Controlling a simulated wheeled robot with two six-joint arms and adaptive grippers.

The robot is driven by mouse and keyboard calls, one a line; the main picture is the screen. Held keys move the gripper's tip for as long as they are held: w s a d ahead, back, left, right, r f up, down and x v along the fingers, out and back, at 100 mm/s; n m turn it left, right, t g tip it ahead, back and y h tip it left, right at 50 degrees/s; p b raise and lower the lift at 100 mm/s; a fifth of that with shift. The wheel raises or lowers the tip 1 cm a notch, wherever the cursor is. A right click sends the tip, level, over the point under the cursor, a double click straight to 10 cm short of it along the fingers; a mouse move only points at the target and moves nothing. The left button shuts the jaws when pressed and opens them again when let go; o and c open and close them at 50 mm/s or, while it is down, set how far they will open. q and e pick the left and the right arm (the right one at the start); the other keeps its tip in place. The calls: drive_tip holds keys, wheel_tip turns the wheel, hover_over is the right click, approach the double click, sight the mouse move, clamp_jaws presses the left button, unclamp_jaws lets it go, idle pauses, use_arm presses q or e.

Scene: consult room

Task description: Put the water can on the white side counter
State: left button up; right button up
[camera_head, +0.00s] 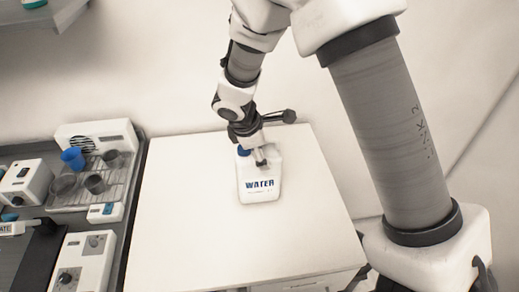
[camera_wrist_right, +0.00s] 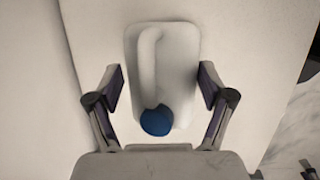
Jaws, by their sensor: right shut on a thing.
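The water can is a white jug (camera_head: 259,184) with a blue cap and the word WATER on its front. It is upright over the middle of the white side counter (camera_head: 190,245); I cannot tell for sure whether its base touches the top. My right gripper (camera_head: 258,160) reaches down from above and is shut on the can near its top. In the right wrist view the can (camera_wrist_right: 178,75), with its handle and blue cap, lies between the two fingers of the gripper (camera_wrist_right: 160,88). My left gripper is not in view.
Left of the counter is a dark bench with a wire rack (camera_head: 120,185), a blue cup (camera_head: 73,159), grey cups and white devices (camera_head: 84,262). A wall stands behind the counter. The counter top around the can is clear.

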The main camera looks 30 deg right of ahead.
drive_tip(key=shift+r, duration=0.15)
drive_tip(key=o, duration=1.7)
drive_tip(key=shift+d, duration=0.15)
drive_tip(key=shift+s, duration=0.1)
drive_tip(key=w+v, duration=0.1)
drive_tip(key=v, duration=1)
drive_tip(key=shift+s+r, duration=0.4)
drive_tip(key=shift+s, duration=0.1)
